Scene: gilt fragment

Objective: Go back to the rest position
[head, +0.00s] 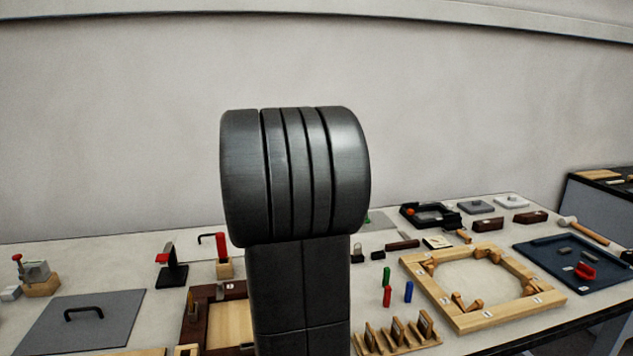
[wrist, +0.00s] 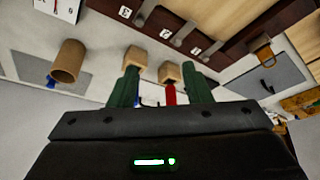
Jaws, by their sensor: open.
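My gripper (wrist: 160,72) shows in the wrist view with two green fingers spread apart. It is open, with nothing clearly held between the fingers. Two small wooden blocks (wrist: 136,58) show around the fingertips, and a red upright piece (wrist: 171,95) shows beyond, between the fingers. I cannot tell how far they are from the fingers. In the head view my dark arm stands upright in the middle and hides part of the table; my gripper does not show there.
The long pale table (head: 130,268) carries a wooden ring frame (head: 480,318), a dark blue tray (head: 540,258), a grey handled plate (head: 60,325) and a red-handled piece (head: 222,244). Small red, green and blue pegs (head: 387,297) stand right of my arm. A brown tube (wrist: 68,60) shows in the wrist view.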

